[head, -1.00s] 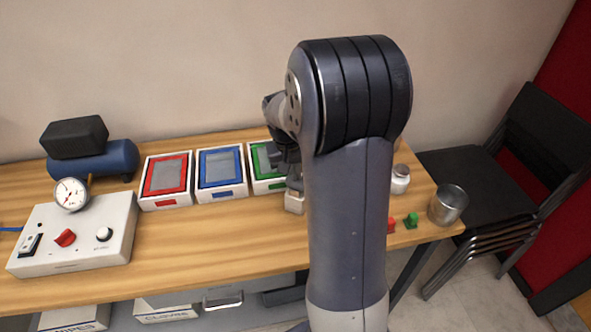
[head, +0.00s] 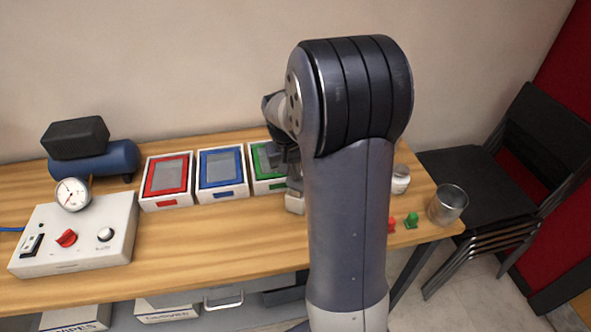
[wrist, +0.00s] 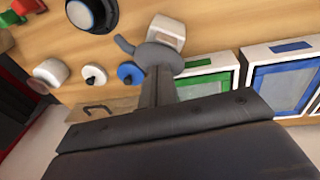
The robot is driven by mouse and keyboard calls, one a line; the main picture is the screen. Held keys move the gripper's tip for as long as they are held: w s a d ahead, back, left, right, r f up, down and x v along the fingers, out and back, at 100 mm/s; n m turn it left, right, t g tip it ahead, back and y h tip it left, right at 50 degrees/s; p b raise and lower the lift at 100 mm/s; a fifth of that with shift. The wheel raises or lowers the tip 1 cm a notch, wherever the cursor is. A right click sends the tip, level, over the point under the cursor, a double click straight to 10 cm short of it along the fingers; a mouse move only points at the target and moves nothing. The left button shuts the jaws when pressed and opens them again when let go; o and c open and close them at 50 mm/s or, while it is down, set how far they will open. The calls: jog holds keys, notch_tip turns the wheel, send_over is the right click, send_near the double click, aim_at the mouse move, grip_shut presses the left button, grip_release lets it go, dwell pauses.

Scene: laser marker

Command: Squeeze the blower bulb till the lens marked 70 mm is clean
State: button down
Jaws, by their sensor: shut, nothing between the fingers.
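In the wrist view my gripper (wrist: 157,72) is shut, its fingers together at a grey rounded piece (wrist: 160,54) with a short curved spout, which looks like the blower bulb. No squeeze on it can be seen. A white block (wrist: 166,30) stands just beyond it and also shows in the head view (head: 295,203). A black ring with a pale bluish glass face (wrist: 82,14), possibly a lens, lies at the upper left of the wrist view. No 70 mm mark is readable, and I cannot tell whether the glass is clean. My arm hides this area in the head view.
White trays framed red (head: 166,202), blue (head: 221,194) and green (head: 278,187) stand in a row. A control box (head: 75,240) with a gauge (head: 72,194) is at left. A metal cup (head: 448,204) stands near the table's right edge. Bare wood lies in front of the trays.

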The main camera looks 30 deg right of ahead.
notch_tip(320, 180, up, 12)
jog(key=a, duration=0.2)
jog(key=shift+s+b, duration=0.25)
jog(key=shift+b, duration=0.15)
jog(key=shift+f, duration=0.15)
